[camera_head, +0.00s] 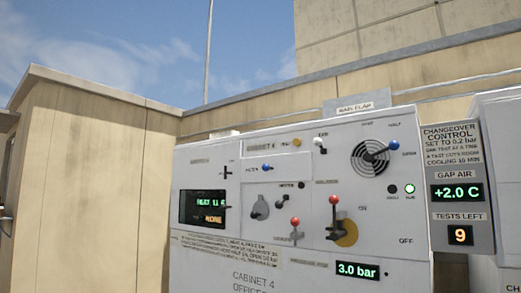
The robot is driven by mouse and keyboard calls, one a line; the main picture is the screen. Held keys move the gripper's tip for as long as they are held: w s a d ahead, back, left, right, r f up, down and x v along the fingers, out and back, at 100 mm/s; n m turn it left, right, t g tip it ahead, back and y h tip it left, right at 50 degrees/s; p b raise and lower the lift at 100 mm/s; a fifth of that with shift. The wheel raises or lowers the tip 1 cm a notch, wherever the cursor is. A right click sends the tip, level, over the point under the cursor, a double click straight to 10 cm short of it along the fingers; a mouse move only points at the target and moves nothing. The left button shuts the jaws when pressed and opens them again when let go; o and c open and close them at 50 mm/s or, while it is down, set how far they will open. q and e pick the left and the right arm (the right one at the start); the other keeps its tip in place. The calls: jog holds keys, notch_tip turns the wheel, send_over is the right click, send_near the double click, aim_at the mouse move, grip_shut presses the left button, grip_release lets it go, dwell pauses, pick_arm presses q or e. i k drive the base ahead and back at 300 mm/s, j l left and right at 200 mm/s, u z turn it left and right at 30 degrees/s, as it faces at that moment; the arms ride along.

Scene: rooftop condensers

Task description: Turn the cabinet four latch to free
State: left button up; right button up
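Cabinet 4 (300,262) is a white-grey box with a panel of controls, in the middle and right of the head view. Its name plate (262,146) is near the top. A blue-knobbed lever (266,168) sits below the plate. A small black cross-shaped handle (226,173) is at upper left. A grey rounded handle (260,208) sits mid-panel. Two red-knobbed levers stand upright, a small one (295,223) and a larger one (333,201) by a yellow disc. The small lettering is too blurred to tell which control is the latch. Neither gripper is in view.
A display (358,270) reads 3.0 bar. The changeover sign (458,190) shows +2.0 C and 9 tests left. A beige wall (95,190) stands left.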

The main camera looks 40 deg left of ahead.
aim_at(226, 173)
jog(key=u, duration=1.35)
